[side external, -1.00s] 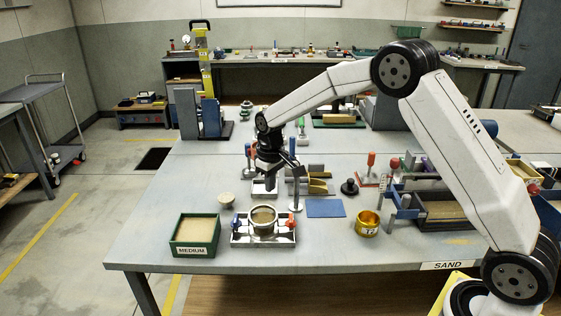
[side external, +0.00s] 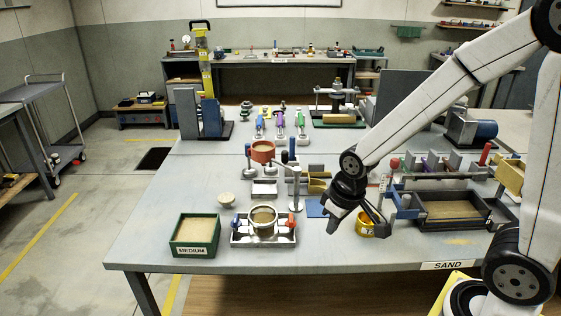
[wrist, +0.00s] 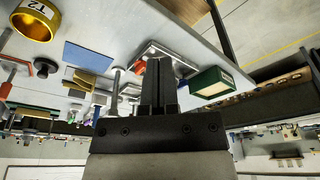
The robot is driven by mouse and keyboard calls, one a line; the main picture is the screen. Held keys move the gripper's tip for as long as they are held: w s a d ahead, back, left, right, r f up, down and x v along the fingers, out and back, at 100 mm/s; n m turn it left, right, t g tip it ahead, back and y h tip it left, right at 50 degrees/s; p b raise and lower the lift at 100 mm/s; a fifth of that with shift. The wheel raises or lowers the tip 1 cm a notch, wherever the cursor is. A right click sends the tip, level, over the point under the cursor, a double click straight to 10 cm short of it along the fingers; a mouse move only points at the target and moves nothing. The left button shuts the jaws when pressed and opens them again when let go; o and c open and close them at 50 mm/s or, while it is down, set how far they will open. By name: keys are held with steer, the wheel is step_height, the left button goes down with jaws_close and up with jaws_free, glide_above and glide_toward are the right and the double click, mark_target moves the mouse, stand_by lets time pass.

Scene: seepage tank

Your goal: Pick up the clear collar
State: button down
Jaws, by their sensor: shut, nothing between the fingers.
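I cannot pick out the clear collar with certainty. A pale round ring (side external: 263,228) with sandy fill sits upright between a blue and a red clamp on a silver tray (side external: 240,240) in the side view. My gripper (side external: 335,213) is to the right of that tray, above the table, tilted downward and apart from the ring. In the wrist view my gripper (wrist: 158,62) has its fingers together with nothing between them. They cover part of the silver tray (wrist: 147,47) there, and the ring is hidden.
A green box of sand marked MEDIUM (side external: 195,251) stands left of the tray. A yellow cup (side external: 364,230) stands close by my gripper on the right. The table's front strip is clear.

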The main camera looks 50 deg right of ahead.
steer(key=s, duration=0.3)
steer(key=shift+s+a+f, duration=0.1)
steer(key=shift+s+f, duration=0.1)
steer(key=shift+f, duration=0.1)
steer(key=c, duration=0.7)
jaws_free()
steer(key=shift+w, duration=0.15)
steer(key=w+f+m, duration=0.1)
steer(key=w+m, duration=2)
steer(key=w, duration=0.1)
steer(key=shift+d+f+g+y, duration=0.3)
steer(key=shift+d+f, duration=0.05)
steer(key=shift+f, duration=0.05)
steer(key=shift+f, duration=0.1)
